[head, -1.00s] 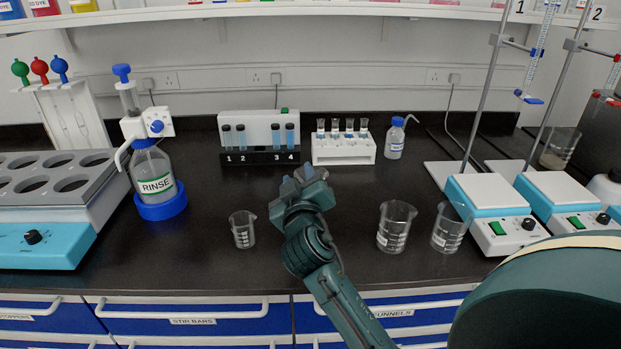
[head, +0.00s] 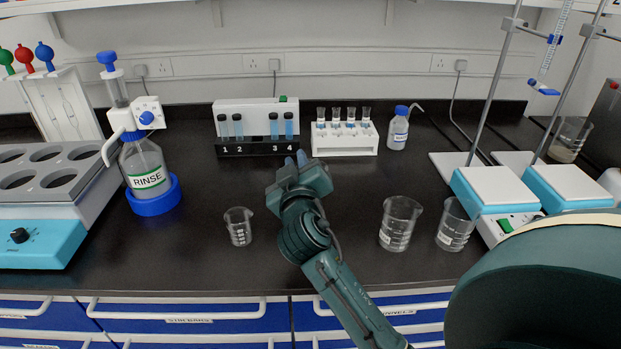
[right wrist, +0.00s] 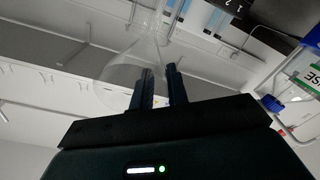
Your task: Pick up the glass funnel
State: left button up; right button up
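The glass funnel shows in the right wrist view as a clear cone (right wrist: 122,82) at the fingers, its outline faint. My right gripper (right wrist: 160,72) has its two dark fingers close together, with the funnel's clear glass at the fingertips; it appears shut on the funnel. In the head view my right gripper (head: 294,160) is over the middle of the bench, fingers pointing away from me. The funnel is mostly hidden or too clear to make out there. My left gripper is not in view.
Beakers (head: 400,224) (head: 456,226) stand right of my arm, and a small beaker (head: 239,227) stands left. The numbered rack (head: 236,147) and white vial rack (head: 345,144) are behind. The rinse bottle (head: 148,172) stands left, and stirrer plates (head: 494,187) stand right.

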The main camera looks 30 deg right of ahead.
jog(key=shift+f, duration=0.2)
grip_shut()
jog(key=shift+r, duration=0.1)
